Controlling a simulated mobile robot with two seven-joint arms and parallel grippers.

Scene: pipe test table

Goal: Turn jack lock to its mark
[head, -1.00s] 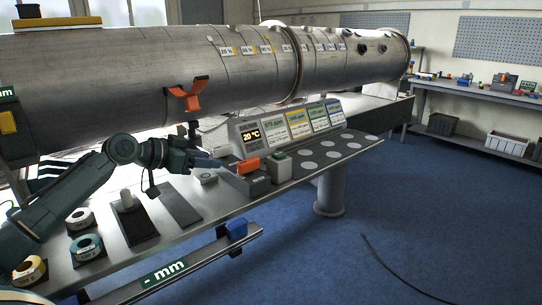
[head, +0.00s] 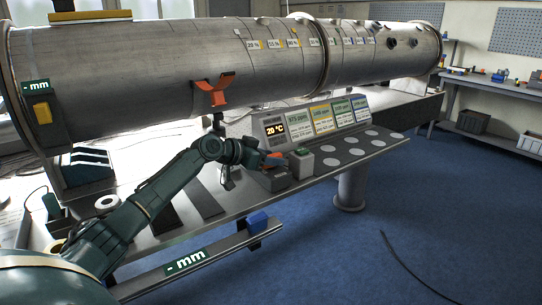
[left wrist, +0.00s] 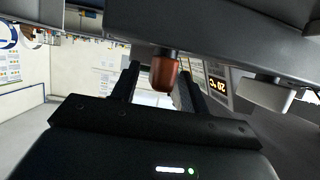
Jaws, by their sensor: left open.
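An orange-red handle (head: 276,160) stands on a small grey box (head: 274,179) at the table's front edge, in front of the display panel. It may be the jack lock; I see no label or mark on it. My left gripper (head: 264,160) reaches it from the left and hides part of it. In the left wrist view, the red handle (left wrist: 164,76) shows between the two open fingers, with no clear sign of contact. An orange cradle (head: 212,93) on a post touches the pipe's underside. My right gripper is out of view.
The large metal pipe (head: 180,65) runs above the table. A box with a green button (head: 301,163) stands just right of the handle's box. The display panel (head: 310,122) is behind. A rail with a blue block (head: 257,222) runs along the front.

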